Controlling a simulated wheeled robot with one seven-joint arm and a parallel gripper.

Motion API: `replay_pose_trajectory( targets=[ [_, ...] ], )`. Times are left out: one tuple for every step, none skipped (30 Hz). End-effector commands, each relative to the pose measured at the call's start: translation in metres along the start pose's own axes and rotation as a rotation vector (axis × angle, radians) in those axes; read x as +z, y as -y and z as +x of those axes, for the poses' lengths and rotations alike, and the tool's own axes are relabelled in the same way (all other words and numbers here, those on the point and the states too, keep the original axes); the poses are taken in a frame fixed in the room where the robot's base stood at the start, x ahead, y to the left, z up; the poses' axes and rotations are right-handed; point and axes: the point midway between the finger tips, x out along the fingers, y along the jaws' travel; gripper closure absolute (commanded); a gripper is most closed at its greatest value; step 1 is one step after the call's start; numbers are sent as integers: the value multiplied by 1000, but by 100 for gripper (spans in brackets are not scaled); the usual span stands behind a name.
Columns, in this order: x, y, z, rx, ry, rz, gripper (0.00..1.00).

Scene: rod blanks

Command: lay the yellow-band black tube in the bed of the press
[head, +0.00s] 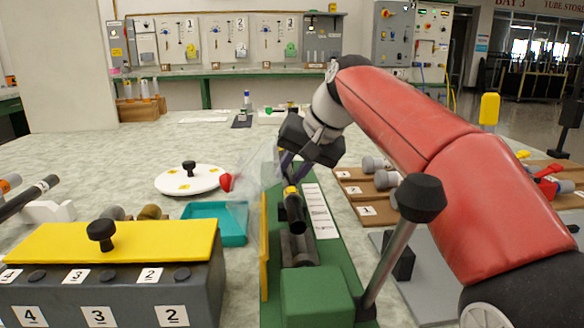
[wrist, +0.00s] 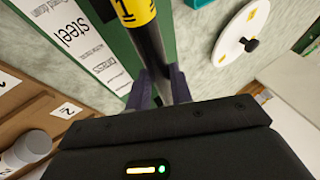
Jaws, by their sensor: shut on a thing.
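The yellow-band black tube (head: 296,216) is held in my gripper (head: 291,172), which is shut on it. In the wrist view the black tube (wrist: 152,50) runs up from between the fingers (wrist: 160,88), with its yellow band (wrist: 135,10) marked 1 at the top edge. In the head view the tube slants, its near end over the grey bed (head: 298,248) of the green press (head: 318,292). I cannot tell whether the tube touches the bed. The far part of the tube is hidden behind my gripper.
A clear guard (head: 256,172) stands at the press's left side, and a lever with a black knob (head: 420,197) rises on its right. A yellow-topped grey box (head: 150,243), teal tray (head: 232,238) and white disc (head: 190,179) are left. Brown racks (head: 362,192) are right.

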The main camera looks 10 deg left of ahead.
Motion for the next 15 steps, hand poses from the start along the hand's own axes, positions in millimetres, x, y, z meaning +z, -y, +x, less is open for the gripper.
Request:
replay_pose_trajectory(
  targets=[
    [0,0,-1,0,-1,0,91],
    [0,0,-1,0,-1,0,91],
    [0,0,-1,0,-1,0,91],
    [0,0,-1,0,-1,0,91],
    [0,0,-1,0,-1,0,91],
    [0,0,-1,0,-1,0,91],
    [0,0,0,0,-1,0,91],
    [0,0,0,0,-1,0,91],
    [0,0,0,0,0,0,91],
    [0,0,0,0,0,0,91],
    [0,0,1,0,0,0,91],
    [0,-1,1,0,0,0,91],
    [1,-1,2,0,0,0,91],
    [1,-1,2,0,0,0,91],
    [1,-2,3,0,0,0,91]
  ],
)
